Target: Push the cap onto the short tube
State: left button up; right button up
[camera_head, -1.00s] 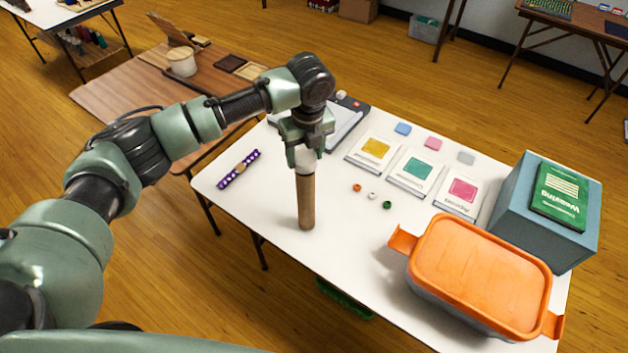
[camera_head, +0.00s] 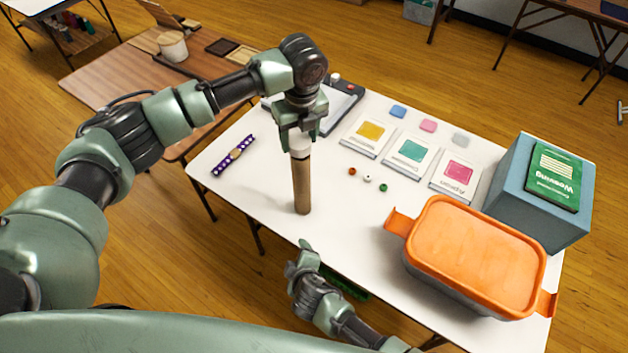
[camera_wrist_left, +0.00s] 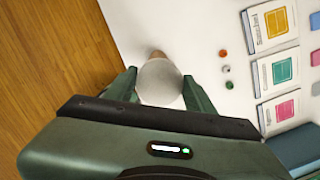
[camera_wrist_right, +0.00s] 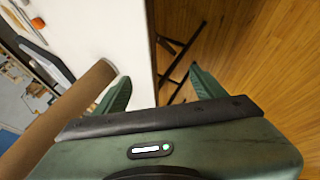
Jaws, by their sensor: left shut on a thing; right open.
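The short tube (camera_head: 302,187) is a brown cardboard cylinder standing upright near the table's front edge. The white cap (camera_head: 299,148) is at its top end, in line with it; how deep it sits I cannot tell. My left gripper (camera_head: 299,136) is shut on the cap from above. In the left wrist view the round cap (camera_wrist_left: 160,83) is between the fingers and hides most of the tube (camera_wrist_left: 157,54). My right gripper (camera_head: 302,262) is open and empty, low at the table's front edge. In the right wrist view the tube (camera_wrist_right: 58,118) stands left of the fingers.
An orange-lidded bin (camera_head: 475,255) and a blue box (camera_head: 540,190) with a green book (camera_head: 556,186) stand at the right. Kits (camera_head: 411,151), small beads (camera_head: 367,178) and a purple strap (camera_head: 233,156) lie on the white table (camera_head: 250,190).

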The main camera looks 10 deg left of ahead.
pick_arm(q)
jog(key=shift+d, duration=0.1)
pick_arm(e)
jog(key=w+r+m+t+y, duration=0.2)
jog(key=w+r+m, duration=0.4)
jog(key=r, duration=0.7)
jog(key=m+t+y, duration=0.1)
jog(key=m+t, duration=0.1)
jog(key=m, duration=0.3)
send_near(304, 165)
jog(key=x, duration=1.3)
jog(key=c, duration=1.5)
pick_arm(q)
jog(key=shift+f, duration=1.25)
jog(key=shift+f, duration=0.2)
pick_arm(e)
jog(key=shift+s, duration=0.1)
